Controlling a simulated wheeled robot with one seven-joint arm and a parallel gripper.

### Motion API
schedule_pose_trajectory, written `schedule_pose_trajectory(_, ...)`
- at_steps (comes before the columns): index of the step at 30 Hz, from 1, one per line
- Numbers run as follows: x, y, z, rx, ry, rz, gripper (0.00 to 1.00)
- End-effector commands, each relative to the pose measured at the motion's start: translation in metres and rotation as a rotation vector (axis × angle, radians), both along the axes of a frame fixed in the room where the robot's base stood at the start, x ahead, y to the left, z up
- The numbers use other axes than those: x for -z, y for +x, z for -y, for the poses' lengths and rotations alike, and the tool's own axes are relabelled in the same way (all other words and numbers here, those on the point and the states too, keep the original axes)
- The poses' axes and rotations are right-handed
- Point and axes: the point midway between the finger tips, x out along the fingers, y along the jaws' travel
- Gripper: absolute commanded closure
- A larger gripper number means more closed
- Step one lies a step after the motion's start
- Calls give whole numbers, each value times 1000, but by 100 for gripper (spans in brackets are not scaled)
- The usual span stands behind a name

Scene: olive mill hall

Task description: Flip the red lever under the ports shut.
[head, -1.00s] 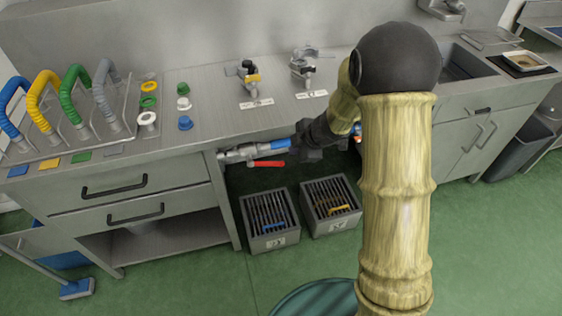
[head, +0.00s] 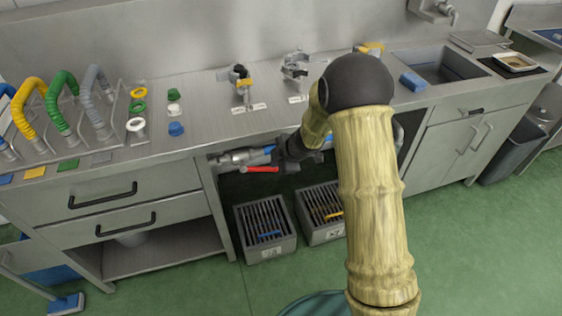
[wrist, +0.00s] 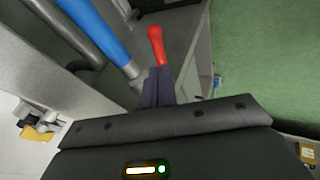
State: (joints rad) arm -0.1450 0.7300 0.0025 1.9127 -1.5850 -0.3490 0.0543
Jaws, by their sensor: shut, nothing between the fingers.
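The red lever (head: 262,169) sits on a metal valve (head: 236,158) under the counter's front edge, below the two bench ports (head: 240,86) and (head: 296,70). In the head view the lever points right, roughly along the pipe. In the wrist view the red lever (wrist: 156,45) lies just beyond my fingertips, beside a blue hose (wrist: 95,28). My gripper (wrist: 158,82) is shut and empty. Its tips overlap the lever's near part in the picture; I cannot tell whether they touch. In the head view my gripper (head: 284,162) is at the lever's right end, partly hidden by my arm.
Two slatted grey bins (head: 265,228) and (head: 321,210) stand on the floor below. The counter edge and drawer cabinet (head: 135,205) bound the space above and left. Coloured hoses (head: 62,108) stand on the counter's left. Green floor is open in front.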

Motion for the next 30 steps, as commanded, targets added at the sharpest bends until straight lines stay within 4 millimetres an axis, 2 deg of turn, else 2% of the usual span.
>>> schedule_pose_trajectory(1,11,3,-5,-2,0,-2,100)
schedule_pose_trajectory(3,21,7,-10,-4,-1,-1,100)
schedule_pose_trajectory(9,36,15,-20,-5,0,0,100)
schedule_pose_trajectory(18,37,17,-19,-1,0,0,100)
schedule_pose_trajectory(19,37,18,-29,-2,-1,1,100)
schedule_pose_trajectory(24,37,18,-17,4,3,-1,100)
schedule_pose_trajectory(30,39,17,-17,3,24,-8,100)
